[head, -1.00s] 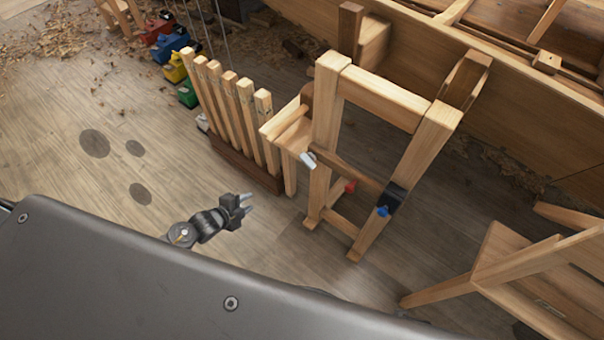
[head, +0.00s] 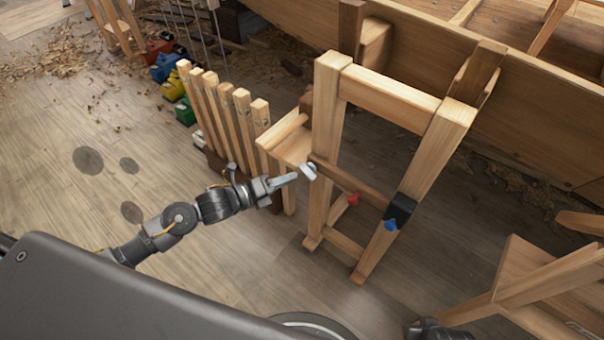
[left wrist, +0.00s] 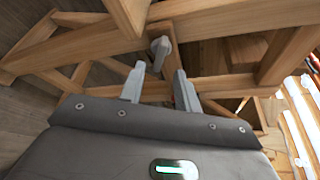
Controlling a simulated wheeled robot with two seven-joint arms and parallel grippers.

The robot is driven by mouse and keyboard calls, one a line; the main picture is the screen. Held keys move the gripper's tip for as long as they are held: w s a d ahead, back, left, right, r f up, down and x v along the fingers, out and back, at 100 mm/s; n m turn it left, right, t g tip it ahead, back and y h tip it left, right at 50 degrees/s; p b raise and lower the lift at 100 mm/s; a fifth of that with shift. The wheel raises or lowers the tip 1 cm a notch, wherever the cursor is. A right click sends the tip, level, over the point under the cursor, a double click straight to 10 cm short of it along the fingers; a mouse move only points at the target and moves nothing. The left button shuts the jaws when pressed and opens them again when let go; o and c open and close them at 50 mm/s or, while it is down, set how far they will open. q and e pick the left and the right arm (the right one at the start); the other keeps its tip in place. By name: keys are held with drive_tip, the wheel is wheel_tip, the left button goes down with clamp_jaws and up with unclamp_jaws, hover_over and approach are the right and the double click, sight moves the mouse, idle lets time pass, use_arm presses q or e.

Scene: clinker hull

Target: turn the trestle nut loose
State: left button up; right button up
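The wooden trestle (head: 327,140) stands upright in the middle of the head view. A pale grey nut (head: 308,172), winged or lever-like, sits at the left end of its middle rail. In the left wrist view the nut (left wrist: 160,50) shows just beyond the fingertips, roughly between them. My left gripper (head: 284,181) reaches from the left with its fingers close to the nut. In the left wrist view the gripper (left wrist: 159,76) is open, with nothing between its fingers. Whether a fingertip touches the nut I cannot tell. My right gripper's fingers do not show.
A red knob (head: 353,199) and a blue knob (head: 391,225) sit on the trestle's lower parts. A row of wooden slats (head: 226,115) stands left of it. The planked hull (head: 535,120) lies behind. A wooden frame (head: 545,270) stands at the lower right.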

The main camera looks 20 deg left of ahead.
sight(309, 170)
use_arm(q)
drive_tip(key=x, duration=0.5)
drive_tip(key=shift+w+d+f, duration=0.1)
drive_tip(key=shift+w+d, duration=0.15)
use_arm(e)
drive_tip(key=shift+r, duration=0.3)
use_arm(q)
drive_tip(key=shift+c, duration=0.3)
drive_tip(key=c, duration=0.6)
drive_tip(key=shift+f+n+t+h+b, duration=0.1)
drive_tip(key=shift+n+t+h+b, duration=0.45)
drive_tip(key=shift+n, duration=1.3)
drive_tip(key=shift+f+n+t+h+b, duration=0.1)
drive_tip(key=shift+n+t+h+b, duration=0.45)
drive_tip(key=shift+n, duration=1.3)
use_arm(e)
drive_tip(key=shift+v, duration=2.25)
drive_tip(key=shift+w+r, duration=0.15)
